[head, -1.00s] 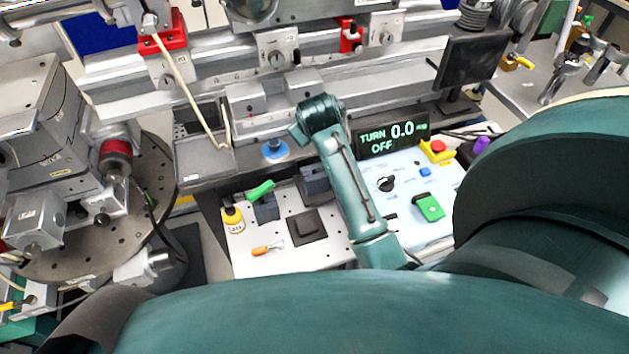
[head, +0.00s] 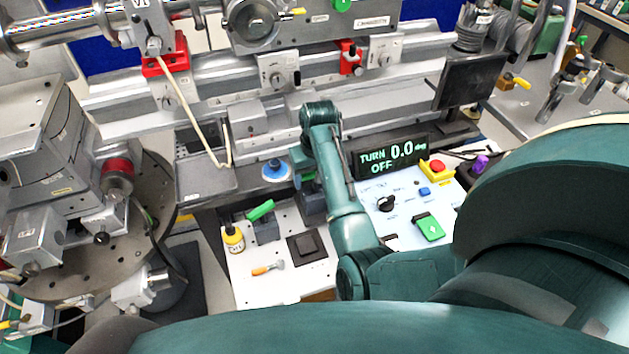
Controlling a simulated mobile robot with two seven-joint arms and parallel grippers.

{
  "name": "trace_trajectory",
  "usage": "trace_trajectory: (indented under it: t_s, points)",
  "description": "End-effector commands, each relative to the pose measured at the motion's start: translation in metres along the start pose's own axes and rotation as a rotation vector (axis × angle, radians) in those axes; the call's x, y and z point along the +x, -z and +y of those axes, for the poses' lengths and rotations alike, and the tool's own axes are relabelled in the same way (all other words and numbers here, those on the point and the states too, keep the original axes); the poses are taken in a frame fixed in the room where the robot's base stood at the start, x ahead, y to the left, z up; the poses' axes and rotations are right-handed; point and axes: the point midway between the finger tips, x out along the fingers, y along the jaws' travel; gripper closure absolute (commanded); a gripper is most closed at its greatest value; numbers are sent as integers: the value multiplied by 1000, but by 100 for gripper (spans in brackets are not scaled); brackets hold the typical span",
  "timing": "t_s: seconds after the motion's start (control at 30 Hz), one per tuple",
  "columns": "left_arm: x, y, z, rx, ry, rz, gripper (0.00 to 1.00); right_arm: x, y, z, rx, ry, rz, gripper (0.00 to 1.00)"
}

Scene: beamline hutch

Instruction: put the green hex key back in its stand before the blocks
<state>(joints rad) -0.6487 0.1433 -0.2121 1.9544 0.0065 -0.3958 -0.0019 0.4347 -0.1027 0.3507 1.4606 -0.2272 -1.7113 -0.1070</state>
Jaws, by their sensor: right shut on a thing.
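A green-handled tool (head: 261,210), which looks like the green hex key, lies tilted across the top of a dark grey block (head: 267,231) on the white board. I cannot tell whether that block is its stand. A second dark grey block (head: 313,207) stands to its right. My right gripper (head: 308,184) points down at this second block, apart from the green handle. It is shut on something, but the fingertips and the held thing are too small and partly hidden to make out. My left gripper is not in view.
On the board are a yellow bottle (head: 233,240), a black square pad (head: 307,246) and an orange-handled tool (head: 267,269). A control panel (head: 404,236) with a red button lies right of my forearm. A blue round piece (head: 275,170) sits behind the blocks, below the rail.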

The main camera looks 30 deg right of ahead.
Motion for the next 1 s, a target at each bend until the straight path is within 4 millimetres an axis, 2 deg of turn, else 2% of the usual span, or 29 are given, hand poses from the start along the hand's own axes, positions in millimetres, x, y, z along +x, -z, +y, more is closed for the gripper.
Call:
trace_trajectory:
  t_s: [0.1, 0.17, 0.57, 0.6, 0.7, 1.0]
  points:
    - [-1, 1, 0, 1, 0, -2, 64, 16, -3, 0, 0, 0, -4, 72]
    - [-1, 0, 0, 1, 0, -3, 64, 20, -3, 0, 0, 0, -1, 72]
    - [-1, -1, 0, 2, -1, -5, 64, 25, -3, 0, 0, -1, 0, 72]
    - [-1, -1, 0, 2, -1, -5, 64, 25, -3, 0, 0, -1, 0, 33]
    - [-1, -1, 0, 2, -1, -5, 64, 25, -3, 0, 0, -1, 0, 26]
    - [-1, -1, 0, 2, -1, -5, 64, 20, -2, 0, 0, 0, 1, 26]
